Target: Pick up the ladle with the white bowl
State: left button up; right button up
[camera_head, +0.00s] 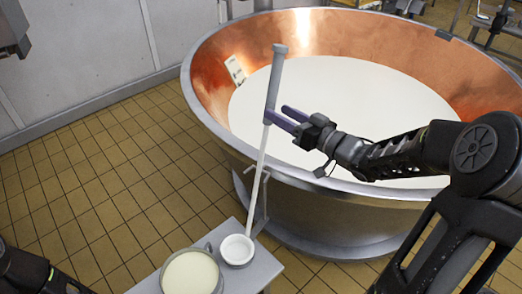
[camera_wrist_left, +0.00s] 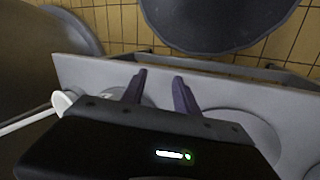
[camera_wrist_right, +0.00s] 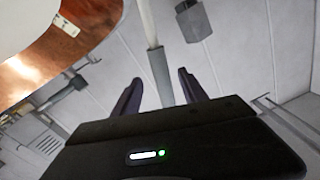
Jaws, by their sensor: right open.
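The ladle's white bowl (camera_head: 237,249) is upright on a small grey table beside the vat. Its long handle (camera_head: 274,80) rises from it, leaning a little right, with a thick grey upper part. The bowl also shows at the left of the left wrist view (camera_wrist_left: 63,101). My right gripper (camera_head: 275,113) is open at the lower end of the grey grip. In the right wrist view the handle (camera_wrist_right: 160,76) passes between its parted fingers (camera_wrist_right: 158,88); I cannot tell whether they touch it. My left gripper (camera_wrist_left: 160,76) is open and empty above the table.
A large copper vat (camera_head: 215,62) full of white liquid stands behind the ladle. A round pot (camera_head: 190,273) with cream-coloured contents is beside the bowl on the table (camera_head: 265,266). Tiled floor (camera_head: 100,170) is clear at left, up to a grey wall.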

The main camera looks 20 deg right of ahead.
jog(key=b+x, duration=0.1)
jog(key=x, duration=0.3)
jog(key=shift+a, duration=0.15)
dwell(0.4)
grip_shut()
dwell(0.3)
